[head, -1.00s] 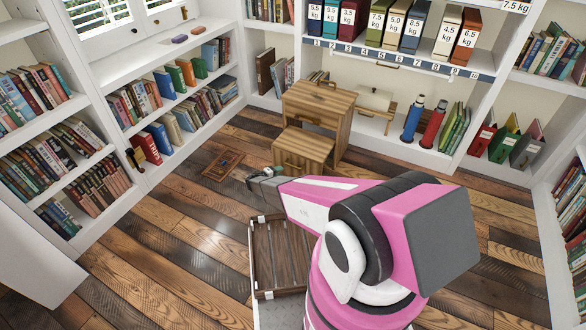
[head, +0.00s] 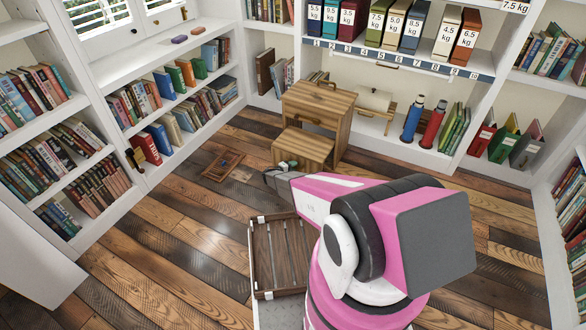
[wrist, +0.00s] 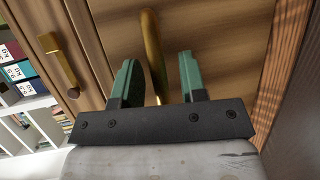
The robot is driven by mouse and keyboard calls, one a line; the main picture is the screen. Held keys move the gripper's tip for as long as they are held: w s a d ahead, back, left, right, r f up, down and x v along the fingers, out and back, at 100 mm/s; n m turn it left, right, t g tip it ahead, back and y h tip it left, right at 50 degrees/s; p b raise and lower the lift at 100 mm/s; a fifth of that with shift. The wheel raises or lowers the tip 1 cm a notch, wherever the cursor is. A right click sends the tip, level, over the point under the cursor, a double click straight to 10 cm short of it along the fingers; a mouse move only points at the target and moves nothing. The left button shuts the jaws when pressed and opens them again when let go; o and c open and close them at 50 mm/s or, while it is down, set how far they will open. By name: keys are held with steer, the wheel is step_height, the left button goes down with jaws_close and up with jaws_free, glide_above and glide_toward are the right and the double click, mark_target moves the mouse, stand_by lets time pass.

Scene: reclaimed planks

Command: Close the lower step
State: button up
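The wooden step unit (head: 335,100) stands on the floor by the back shelves, with a handle on its tall part. Its lower step (head: 303,145) juts out in front of the tall part. My gripper (head: 287,165) is at the front of the lower step in the head view. In the wrist view, my gripper (wrist: 158,75) is open, its two green fingers apart on either side of a brass handle (wrist: 151,45) on a wooden front. I see gaps between the handle and the fingers. A second brass handle (wrist: 60,62) shows at the left. My arm hides part of the floor.
A small wooden framed piece (head: 223,165) lies on the floor left of the step unit. A slatted wooden tray (head: 262,285) is beside my arm. Bookshelves line the left, back and right.

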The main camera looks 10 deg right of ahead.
jaws_close()
steer(key=w+d, duration=1.1)
steer(key=w, duration=0.4)
steer(key=shift+d, duration=0.2)
steer(key=shift+w, duration=0.15)
jaws_free()
steer(key=shift+d, duration=0.1)
steer(key=v, duration=1.1)
